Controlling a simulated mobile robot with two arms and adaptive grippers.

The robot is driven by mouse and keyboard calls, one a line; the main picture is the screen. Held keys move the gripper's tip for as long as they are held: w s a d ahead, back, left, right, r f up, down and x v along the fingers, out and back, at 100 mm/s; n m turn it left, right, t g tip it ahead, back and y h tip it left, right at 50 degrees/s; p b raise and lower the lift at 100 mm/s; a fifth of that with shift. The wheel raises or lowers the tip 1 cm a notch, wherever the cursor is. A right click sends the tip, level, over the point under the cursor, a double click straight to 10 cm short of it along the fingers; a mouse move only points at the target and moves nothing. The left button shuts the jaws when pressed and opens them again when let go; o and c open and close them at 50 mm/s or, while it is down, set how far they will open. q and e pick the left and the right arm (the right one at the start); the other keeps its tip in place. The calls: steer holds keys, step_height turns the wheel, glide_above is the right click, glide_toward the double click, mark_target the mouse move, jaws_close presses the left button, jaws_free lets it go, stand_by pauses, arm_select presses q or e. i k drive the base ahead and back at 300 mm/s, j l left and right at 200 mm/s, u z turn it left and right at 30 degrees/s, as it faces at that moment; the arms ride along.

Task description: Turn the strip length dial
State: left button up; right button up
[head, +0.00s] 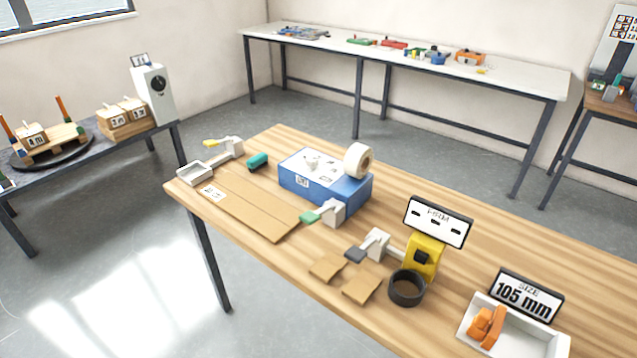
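A blue box (341,197) with a white top panel stands on the wooden table. A small white raised knob (312,163) sits on this panel, with markings around it too small to read. It looks like the strip length dial, but I cannot read its setting. A pale tape roll (359,161) stands upright at the box's right back corner. A white unit (154,92) with a round black dial stands on the dark table at the left; its scale is unreadable. Neither of my grippers shows.
The wooden table (560,262) also holds a flat brown cardboard sheet (250,208), clamps, cardboard squares, a black ring (406,288), a yellow device (425,256), a "105 mm" sign (526,297) and a white tray (537,343) with orange parts. A white bench (510,78) stands behind.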

mark_target(312, 161)
steer(key=i+j+u, duration=0.1)
steer(key=u, duration=0.4)
steer(key=i+u, duration=0.25)
steer(key=u, duration=0.25)
